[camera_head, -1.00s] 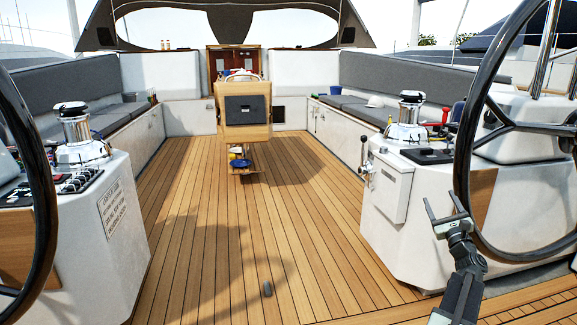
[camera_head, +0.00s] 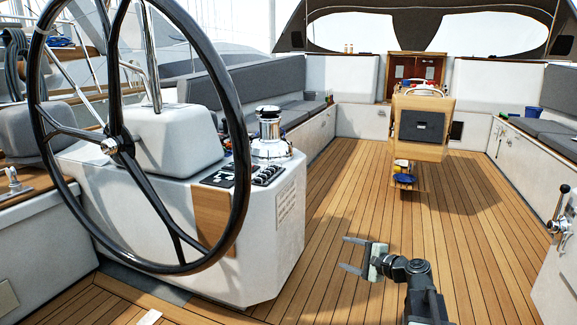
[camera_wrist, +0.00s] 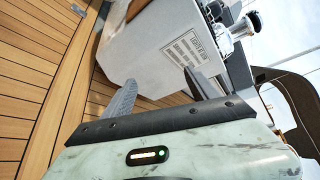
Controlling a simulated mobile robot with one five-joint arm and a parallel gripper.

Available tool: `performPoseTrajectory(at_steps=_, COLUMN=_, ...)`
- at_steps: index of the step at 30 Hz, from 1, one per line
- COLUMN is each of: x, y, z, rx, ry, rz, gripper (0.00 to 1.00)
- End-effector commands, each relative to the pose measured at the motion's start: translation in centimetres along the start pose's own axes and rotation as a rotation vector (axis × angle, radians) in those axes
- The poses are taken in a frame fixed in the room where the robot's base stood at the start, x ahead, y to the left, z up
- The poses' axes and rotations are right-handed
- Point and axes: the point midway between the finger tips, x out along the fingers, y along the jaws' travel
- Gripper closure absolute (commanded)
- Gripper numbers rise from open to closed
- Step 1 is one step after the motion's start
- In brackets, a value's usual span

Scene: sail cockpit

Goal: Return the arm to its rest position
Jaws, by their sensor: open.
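My gripper (camera_head: 356,256) is open and empty. In the head view it is held out over the teak deck, pointing left toward the white console of the left steering wheel, and does not touch it. My arm rises from the bottom edge, right of the middle. In the wrist view the two fingers of my gripper (camera_wrist: 158,92) stand apart with nothing between them. Beyond them are the tilted deck and the white console with its label plate (camera_wrist: 187,47).
The black steering wheel (camera_head: 238,125) and its console (camera_head: 285,215) stand at left. A lever (camera_head: 558,222) on a white box is at the right edge. A table pedestal (camera_head: 422,120) stands farther back. The teak deck (camera_head: 350,205) between is clear.

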Motion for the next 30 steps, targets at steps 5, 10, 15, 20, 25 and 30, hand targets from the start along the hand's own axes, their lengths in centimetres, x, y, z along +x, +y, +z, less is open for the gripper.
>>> performPoseTrajectory(at_steps=5, x=4.4, y=8.3, z=10.7, rx=-0.329, ry=-0.13, rz=0.353, gripper=0.32)
performPoseTrajectory(at_steps=10, x=2.6, y=16.6, z=14.7, rx=-0.679, ry=-0.221, rz=0.721, gripper=0.32)
performPoseTrajectory(at_steps=15, x=-3.3, y=21.1, z=11.4, rx=-0.908, ry=-0.242, rz=1.046, gripper=0.32)
performPoseTrajectory(at_steps=20, x=-9.7, y=22.8, z=8.3, rx=-1.063, ry=-0.315, rz=1.346, gripper=0.32)
performPoseTrajectory(at_steps=25, x=-11.0, y=17.9, z=10.8, rx=-1.089, ry=-0.356, rz=1.342, gripper=0.32)
performPoseTrajectory(at_steps=30, x=-12.4, y=13.0, z=12.7, rx=-1.088, ry=-0.354, rz=1.34, gripper=0.32)
